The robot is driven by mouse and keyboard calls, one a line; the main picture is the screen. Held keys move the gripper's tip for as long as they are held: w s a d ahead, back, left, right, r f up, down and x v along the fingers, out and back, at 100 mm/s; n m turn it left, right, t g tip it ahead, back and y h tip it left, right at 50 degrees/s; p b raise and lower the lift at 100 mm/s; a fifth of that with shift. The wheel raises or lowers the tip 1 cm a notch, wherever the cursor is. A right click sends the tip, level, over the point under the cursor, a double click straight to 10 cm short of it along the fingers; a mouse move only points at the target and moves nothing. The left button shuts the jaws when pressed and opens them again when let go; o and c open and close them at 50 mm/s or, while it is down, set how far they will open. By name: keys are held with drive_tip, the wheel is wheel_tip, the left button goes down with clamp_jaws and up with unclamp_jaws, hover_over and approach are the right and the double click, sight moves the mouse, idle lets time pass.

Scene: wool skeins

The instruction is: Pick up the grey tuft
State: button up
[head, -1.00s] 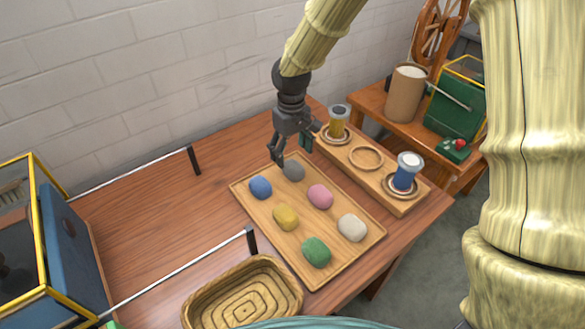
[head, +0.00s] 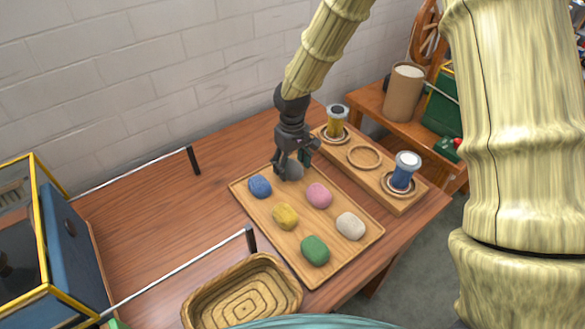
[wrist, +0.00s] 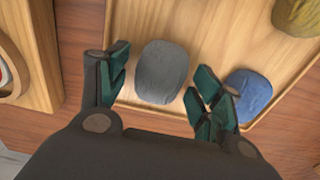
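The grey tuft (wrist: 162,72) lies on the wooden tray at its back corner. In the head view the grey tuft (head: 294,169) is partly hidden by my gripper (head: 290,168). In the wrist view my gripper (wrist: 160,88) is open, with one finger on each side of the grey tuft. The left finger is close to the tuft's left side. A small gap shows between the tuft and the right fingers. I cannot tell whether the fingertips touch the tray.
The wooden tray (head: 276,235) also holds blue (head: 260,186), pink (head: 319,195), yellow (head: 285,216), white (head: 351,226) and green (head: 315,250) tufts. The blue tuft is close to my right fingers in the wrist view. A spool rack (head: 384,183) stands to the right. A basket (head: 200,309) sits in front.

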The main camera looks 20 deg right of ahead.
drive_tip(key=c, duration=0.4)
